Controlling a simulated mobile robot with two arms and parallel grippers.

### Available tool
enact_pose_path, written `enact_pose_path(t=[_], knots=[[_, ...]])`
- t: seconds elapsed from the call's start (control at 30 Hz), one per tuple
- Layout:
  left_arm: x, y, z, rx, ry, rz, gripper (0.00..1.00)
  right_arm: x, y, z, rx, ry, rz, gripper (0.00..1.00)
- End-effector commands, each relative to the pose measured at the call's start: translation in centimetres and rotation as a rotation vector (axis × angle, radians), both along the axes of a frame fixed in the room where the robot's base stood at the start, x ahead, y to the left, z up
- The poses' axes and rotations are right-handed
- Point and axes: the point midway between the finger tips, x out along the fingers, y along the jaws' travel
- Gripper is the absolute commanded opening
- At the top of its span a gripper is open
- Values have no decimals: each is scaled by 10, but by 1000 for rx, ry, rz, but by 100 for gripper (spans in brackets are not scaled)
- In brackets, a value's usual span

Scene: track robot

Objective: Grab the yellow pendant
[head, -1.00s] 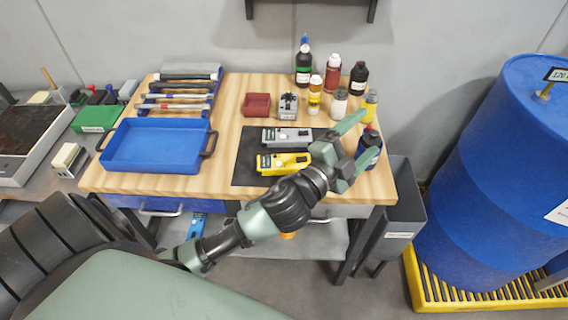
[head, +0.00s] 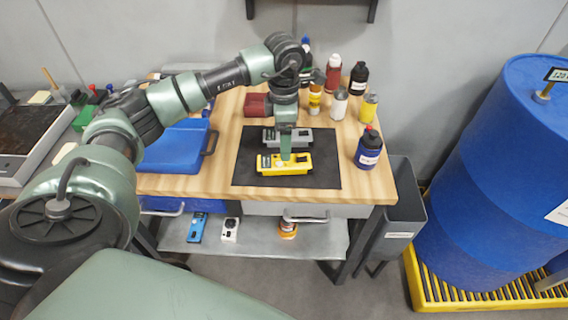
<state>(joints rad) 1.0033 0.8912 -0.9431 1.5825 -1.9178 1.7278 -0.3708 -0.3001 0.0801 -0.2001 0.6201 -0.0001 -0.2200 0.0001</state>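The yellow pendant (head: 269,168) lies flat on a black mat (head: 325,170) on the wooden workbench. A grey pendant (head: 300,134) of similar shape lies just behind it, partly covered by my gripper. My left gripper (head: 286,156) points straight down at the right-hand part of the yellow pendant. Its fingers are seen edge-on, with the tip overlapping the pendant's top in the picture. I cannot tell whether they are open or shut, or whether they touch it. My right gripper is not in view.
Several bottles stand at the back right, with a dark blue bottle (head: 369,148) right of the mat. A red bin (head: 256,104) stands behind the mat. A blue drum (head: 485,170) stands far right.

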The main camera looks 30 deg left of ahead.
Motion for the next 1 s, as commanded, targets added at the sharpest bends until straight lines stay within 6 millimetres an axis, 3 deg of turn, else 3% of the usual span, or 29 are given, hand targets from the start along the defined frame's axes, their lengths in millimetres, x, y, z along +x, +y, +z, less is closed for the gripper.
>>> enact_pose_path(t=[0.43, 0.6, 0.87, 1.0], knots=[[-7, -2, -52, 4, 9, -1, 78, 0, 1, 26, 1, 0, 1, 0], [-6, -2, -73, 3, 6, -1, 78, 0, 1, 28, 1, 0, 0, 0], [-5, -2, -76, 3, 4, -1, 78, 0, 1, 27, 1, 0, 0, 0], [-5, -2, -76, 3, 3, -1, 39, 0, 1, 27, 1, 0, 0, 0]])
